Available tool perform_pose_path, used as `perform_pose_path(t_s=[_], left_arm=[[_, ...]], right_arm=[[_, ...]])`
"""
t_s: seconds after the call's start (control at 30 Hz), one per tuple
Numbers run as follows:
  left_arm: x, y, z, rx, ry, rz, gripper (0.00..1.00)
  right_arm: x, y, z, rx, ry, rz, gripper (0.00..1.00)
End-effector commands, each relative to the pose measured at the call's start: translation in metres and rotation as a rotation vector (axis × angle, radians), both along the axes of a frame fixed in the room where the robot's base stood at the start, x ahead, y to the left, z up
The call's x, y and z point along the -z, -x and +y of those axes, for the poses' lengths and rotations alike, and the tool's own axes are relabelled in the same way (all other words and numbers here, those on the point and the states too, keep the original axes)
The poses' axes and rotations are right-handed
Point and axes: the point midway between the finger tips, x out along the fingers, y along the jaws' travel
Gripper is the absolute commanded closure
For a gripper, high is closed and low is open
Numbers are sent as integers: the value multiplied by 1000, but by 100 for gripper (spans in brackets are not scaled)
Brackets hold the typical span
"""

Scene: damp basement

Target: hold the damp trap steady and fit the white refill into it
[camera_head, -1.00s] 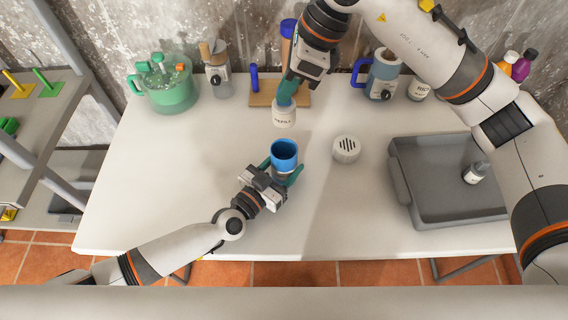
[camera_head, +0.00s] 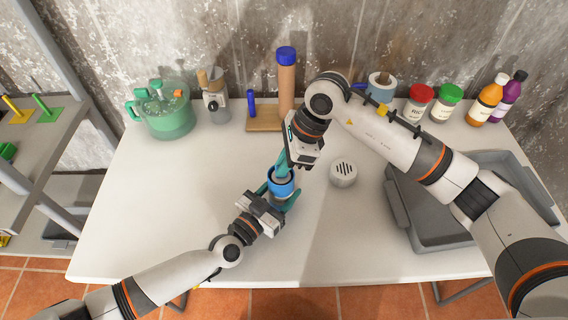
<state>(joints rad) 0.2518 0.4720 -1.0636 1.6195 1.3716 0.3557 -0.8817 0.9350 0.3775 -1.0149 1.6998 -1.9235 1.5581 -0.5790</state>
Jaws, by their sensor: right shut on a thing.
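The damp trap is a blue cup (camera_head: 281,189) standing upright near the middle of the white table. My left gripper (camera_head: 279,197) has its teal fingers on either side of the cup, shut on it. My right gripper (camera_head: 284,165) reaches down from above, its fingertips at the mouth of the cup. It is shut on the white refill (camera_head: 281,177), which is now mostly hidden inside the cup's rim. How deep the refill sits cannot be told.
A round white slotted cap (camera_head: 343,173) lies right of the cup. A grey tray (camera_head: 404,222) is further right, partly under my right arm. A green pot (camera_head: 168,120), a wooden stand (camera_head: 264,118) and several jars and bottles line the back. The table's left front is clear.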

Motion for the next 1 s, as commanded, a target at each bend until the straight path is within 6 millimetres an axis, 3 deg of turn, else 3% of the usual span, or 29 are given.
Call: perform_pose_path(t_s=[0.4, 0.43, 0.47, 0.73, 0.87, 1.0], left_arm=[[0, 0, 0, 0, 0, 0, 71], [0, 0, 0, 0, 0, 0, 71], [0, 0, 0, 0, 0, 0, 71], [0, 0, 0, 0, 0, 0, 71], [0, 0, 0, 0, 0, 0, 71], [0, 0, 0, 0, 0, 0, 71]], right_arm=[[11, 0, 0, 0, 0, 0, 100], [11, 0, 0, 0, 0, 0, 83], [10, 0, 0, -1, 0, 0, 78], [10, 0, 0, 0, 0, 0, 77], [2, -1, -2, 1, 0, -2, 77], [-19, -2, -11, 0, 0, -5, 77]])
